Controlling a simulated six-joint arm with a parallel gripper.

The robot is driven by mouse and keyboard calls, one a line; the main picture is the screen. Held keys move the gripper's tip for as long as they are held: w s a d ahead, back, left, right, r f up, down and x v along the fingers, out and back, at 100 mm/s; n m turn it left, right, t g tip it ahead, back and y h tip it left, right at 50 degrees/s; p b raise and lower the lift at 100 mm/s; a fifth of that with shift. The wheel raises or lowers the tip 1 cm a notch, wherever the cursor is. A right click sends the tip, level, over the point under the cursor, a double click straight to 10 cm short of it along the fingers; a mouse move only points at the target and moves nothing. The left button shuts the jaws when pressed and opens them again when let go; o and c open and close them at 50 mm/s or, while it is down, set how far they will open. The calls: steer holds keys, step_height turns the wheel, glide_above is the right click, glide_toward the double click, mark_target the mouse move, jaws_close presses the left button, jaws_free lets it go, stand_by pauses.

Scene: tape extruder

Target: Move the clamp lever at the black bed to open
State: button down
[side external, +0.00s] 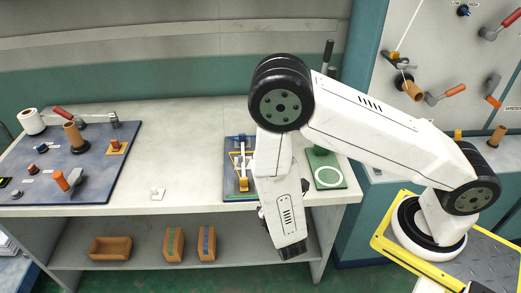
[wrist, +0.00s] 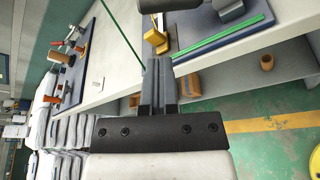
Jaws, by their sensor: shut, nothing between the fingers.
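My gripper (wrist: 160,64) is shut and empty, its two grey fingers together in the wrist view. In the side view my arm hangs in front of the bench edge and the fingertips cannot be made out. Past the fingertips in the wrist view is a yellow block (wrist: 157,40) at the edge of a blue board, with a gap between. The blue board (side external: 231,190) with yellow triangle lines and a pale upright bar is partly behind my arm in the side view. I cannot make out for certain the black bed or its clamp lever.
A dark blue panel (side external: 75,184) with orange and red handles lies at the left. A green board (side external: 327,157) with a white ring is right of my arm. Wooden bins (side external: 110,247) sit on the lower shelf. The bench between the left panel and blue board is mostly clear.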

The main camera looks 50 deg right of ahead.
steer(key=shift+f, duration=0.3)
steer(key=shift+w+d, duration=0.1)
steer(key=shift+x, duration=4.9)
